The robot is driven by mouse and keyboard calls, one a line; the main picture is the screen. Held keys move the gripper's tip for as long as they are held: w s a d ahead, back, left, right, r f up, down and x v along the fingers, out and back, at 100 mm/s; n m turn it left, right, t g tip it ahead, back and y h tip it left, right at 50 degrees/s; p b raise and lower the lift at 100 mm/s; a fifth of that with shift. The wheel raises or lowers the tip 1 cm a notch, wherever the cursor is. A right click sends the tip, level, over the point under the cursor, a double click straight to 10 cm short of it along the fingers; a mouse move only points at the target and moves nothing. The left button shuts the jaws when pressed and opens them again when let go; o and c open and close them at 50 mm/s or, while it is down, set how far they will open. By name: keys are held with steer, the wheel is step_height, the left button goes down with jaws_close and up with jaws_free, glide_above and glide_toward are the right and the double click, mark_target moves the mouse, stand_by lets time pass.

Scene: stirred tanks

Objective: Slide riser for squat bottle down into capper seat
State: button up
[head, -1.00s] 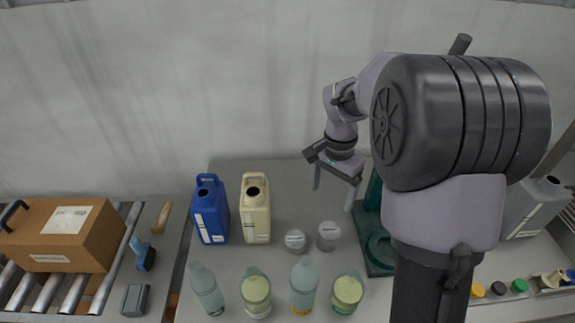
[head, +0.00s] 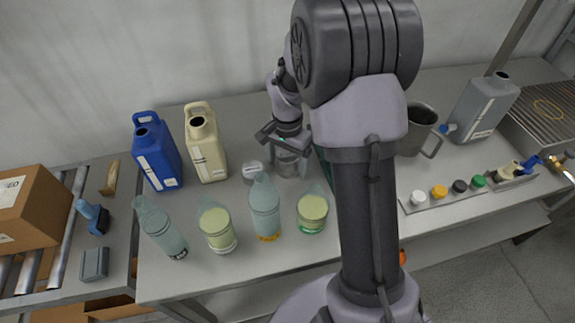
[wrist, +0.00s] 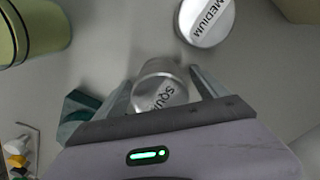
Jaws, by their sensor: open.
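The riser for the squat bottle (wrist: 155,90), a grey metal cylinder with a label starting "SQU", stands on the table; in the head view (head: 288,163) my arm partly covers it. My gripper (wrist: 163,84) is open, with one finger on each side of this riser; whether they touch it I cannot tell. In the head view my gripper (head: 290,158) is low over the table. The green capper (wrist: 76,110) shows just left of my gripper in the wrist view. In the head view only a green strip (head: 323,168) of it shows beside my arm; its seat is hidden.
A riser labelled "MEDIUM" (wrist: 207,20) stands close by. A blue jug (head: 156,152) and a cream jug (head: 205,145) stand to the left. Several bottles (head: 265,208) line the front. A grey mug (head: 420,130) and a row of caps (head: 440,192) are to the right.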

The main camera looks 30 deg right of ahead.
steer(key=shift+r, duration=0.15)
steer(key=c, duration=1.8)
